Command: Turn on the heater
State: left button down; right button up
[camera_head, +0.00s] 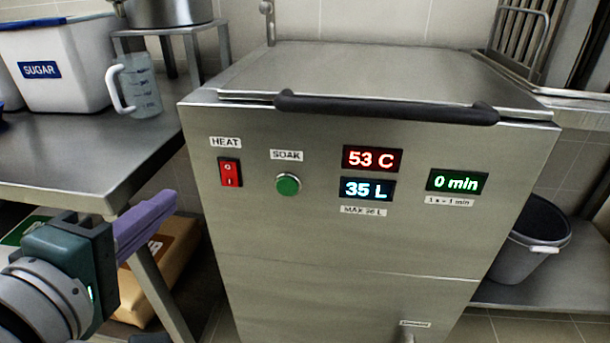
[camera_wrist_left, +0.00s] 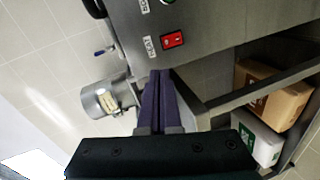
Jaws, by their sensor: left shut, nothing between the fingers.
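The heater is a steel unit (camera_head: 350,240) with a closed lid and a black handle bar. Its red HEAT rocker switch (camera_head: 229,172) is at the upper left of the front panel, with a green SOAK button (camera_head: 288,184) to its right. Displays read 53 C (camera_head: 372,159), 35 L and 0 min. My left gripper (camera_head: 160,222) is shut and empty, with purple fingers, below and left of the switch and apart from it. In the left wrist view the red switch (camera_wrist_left: 172,40) is beyond the fingertips (camera_wrist_left: 158,75). My right gripper is not in view.
A steel table (camera_head: 90,150) at left holds a white SUGAR bin (camera_head: 75,85) and a clear jug (camera_head: 138,85). A grey bucket (camera_head: 530,240) stands on a low shelf at right. The space before the panel is clear.

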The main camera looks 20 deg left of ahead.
aim_at(230, 183)
pick_arm(q)
notch_tip(230, 183, down, 7)
jog(key=n+t+b, duration=0.1)
jog(key=n+b, duration=0.1)
jog(key=b, duration=0.3)
jog(key=shift+r, duration=0.15)
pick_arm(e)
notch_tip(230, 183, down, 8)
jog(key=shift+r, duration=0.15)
pick_arm(q)
jog(key=shift+w, duration=0.1)
jog(key=b+x, duration=0.4)
jog(key=x, duration=0.9)
jog(key=shift+w+a+r, duration=0.1)
jog(key=shift+w, duration=0.3)
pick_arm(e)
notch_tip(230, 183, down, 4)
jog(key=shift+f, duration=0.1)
pick_arm(q)
jog(key=shift+w+f+t+b, duration=0.15)
jog(key=shift+f+t+b, duration=0.25)
jog(key=shift+b, duration=0.8)
jog(key=shift+r+p, duration=0.3)
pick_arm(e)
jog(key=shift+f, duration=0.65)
